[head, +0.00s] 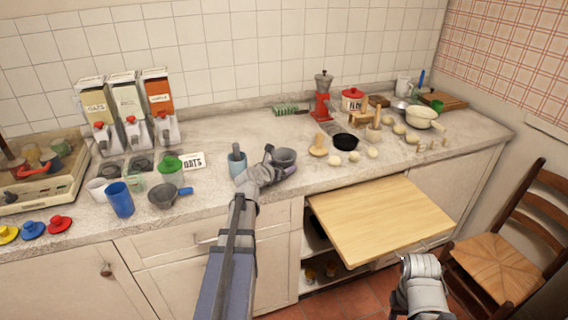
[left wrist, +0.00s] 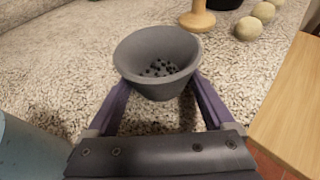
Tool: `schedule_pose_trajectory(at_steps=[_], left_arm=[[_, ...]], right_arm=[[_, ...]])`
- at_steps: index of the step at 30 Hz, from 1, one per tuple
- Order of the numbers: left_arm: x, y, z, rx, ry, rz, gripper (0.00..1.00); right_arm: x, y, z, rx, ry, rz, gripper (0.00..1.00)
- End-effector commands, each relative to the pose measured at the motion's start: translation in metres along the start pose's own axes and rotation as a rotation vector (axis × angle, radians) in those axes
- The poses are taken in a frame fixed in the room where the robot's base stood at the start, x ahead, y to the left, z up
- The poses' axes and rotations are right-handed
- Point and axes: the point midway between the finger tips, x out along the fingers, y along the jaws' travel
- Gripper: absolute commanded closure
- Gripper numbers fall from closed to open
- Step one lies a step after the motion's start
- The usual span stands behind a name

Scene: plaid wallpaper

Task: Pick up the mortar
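The mortar (head: 284,157) is a dark grey bowl near the front of the counter. In the left wrist view the mortar (left wrist: 157,83) looks upright and has several small dark pellets inside. My left gripper (head: 276,166) is at the mortar, with one purple finger on each side of it. In the left wrist view the ends of the left gripper's fingers (left wrist: 160,95) pass behind the bowl's rim. I cannot tell whether they press on it or whether it is off the counter. My right gripper (head: 424,262) is low at the right, empty as far as I see, its fingers unclear.
A blue-grey cylinder (head: 237,161) stands just left of the mortar. A black bowl (head: 346,142), a wooden stand (head: 318,147) and several round pale items are to the right. A pulled-out wooden board (head: 380,217) juts below the counter. A chair (head: 505,250) stands at the right.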

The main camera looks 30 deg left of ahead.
Motion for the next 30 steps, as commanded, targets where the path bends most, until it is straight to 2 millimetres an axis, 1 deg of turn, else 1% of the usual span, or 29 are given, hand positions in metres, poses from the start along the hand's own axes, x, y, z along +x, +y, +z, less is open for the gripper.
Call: schedule_pose_trajectory(at_steps=[1,2,21,30], left_arm=[[0.0000,0.0001,0.0000,0.000,0.000,0.000,0.24],[-0.0001,0.0001,-0.0001,0.000,0.000,0.000,0.27],[-0.0001,0.0001,-0.0002,0.000,0.000,0.000,0.99],[-0.0002,0.0003,0.0003,-0.001,-0.001,0.001,1.00]], right_arm=[[0.0000,0.0000,0.0000,0.000,0.000,0.000,0.50],[0.0000,0.0000,0.0000,0.000,0.000,0.000,0.50],[0.0001,0.0000,0.0000,0.000,0.000,0.000,0.50],[-0.0001,0.0000,0.0000,0.000,0.000,0.000,0.50]])
